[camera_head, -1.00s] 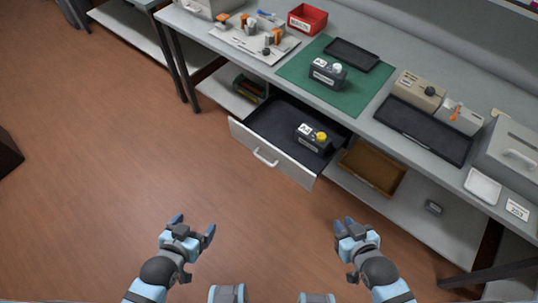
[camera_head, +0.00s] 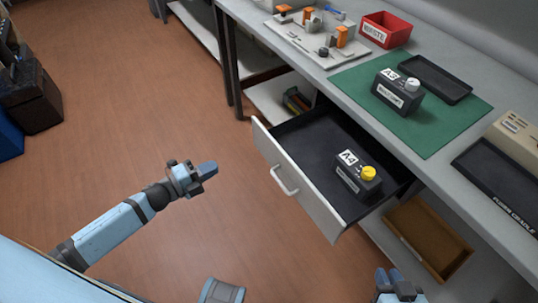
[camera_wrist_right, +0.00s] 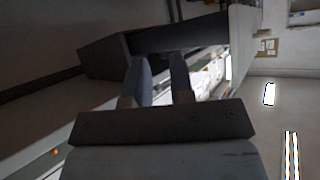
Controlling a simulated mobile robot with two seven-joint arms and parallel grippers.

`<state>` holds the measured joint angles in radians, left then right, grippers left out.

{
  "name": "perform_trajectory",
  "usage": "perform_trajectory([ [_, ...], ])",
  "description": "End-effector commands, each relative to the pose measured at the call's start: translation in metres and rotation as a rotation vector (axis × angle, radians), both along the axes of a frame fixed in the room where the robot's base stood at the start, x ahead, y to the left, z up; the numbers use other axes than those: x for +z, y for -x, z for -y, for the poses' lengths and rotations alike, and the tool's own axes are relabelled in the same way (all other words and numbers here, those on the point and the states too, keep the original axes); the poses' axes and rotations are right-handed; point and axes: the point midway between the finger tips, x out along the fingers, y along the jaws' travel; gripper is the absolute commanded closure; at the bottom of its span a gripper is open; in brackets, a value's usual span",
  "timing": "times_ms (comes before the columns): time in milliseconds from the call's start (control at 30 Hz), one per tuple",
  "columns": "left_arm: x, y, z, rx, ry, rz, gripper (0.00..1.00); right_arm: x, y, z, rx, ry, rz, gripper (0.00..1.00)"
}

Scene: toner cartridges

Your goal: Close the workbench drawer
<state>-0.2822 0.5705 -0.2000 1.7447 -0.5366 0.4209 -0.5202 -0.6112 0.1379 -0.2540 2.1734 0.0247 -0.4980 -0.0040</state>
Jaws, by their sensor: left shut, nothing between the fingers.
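The workbench drawer (camera_head: 306,183) is pulled out from under the bench, with a white front and a dark inside. Its handle (camera_head: 284,181) is on the front face. A black cartridge labelled A4 with a yellow cap (camera_head: 357,178) stands inside the drawer. My left gripper (camera_head: 207,169) is shut and empty, left of the drawer front and apart from the handle. My right gripper (camera_head: 391,278) is at the bottom edge, below the drawer; its fingers show a gap in the right wrist view (camera_wrist_right: 160,75), with nothing seen between them.
A brown open tray (camera_head: 428,237) is below the bench, right of the drawer.

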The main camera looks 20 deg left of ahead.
Motion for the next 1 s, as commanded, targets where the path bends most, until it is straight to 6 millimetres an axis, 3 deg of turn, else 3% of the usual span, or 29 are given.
perform_trajectory([
  [33,-0.009,-0.003,-0.004,-0.018,-0.028,0.021,1.00,-0.008,0.000,-0.001,0.001,-0.002,0.000,0.78],
  [267,-0.006,-0.014,0.001,-0.041,-0.059,0.051,1.00,-0.003,0.002,-0.003,0.004,-0.010,0.004,0.78],
  [733,-0.006,-0.089,0.059,-0.039,-0.057,0.050,1.00,-0.009,0.002,-0.005,0.005,-0.016,0.007,0.78],
  [1000,-0.007,-0.112,0.078,-0.038,-0.056,0.045,1.00,-0.007,0.000,-0.005,0.005,-0.021,0.014,0.78],
])
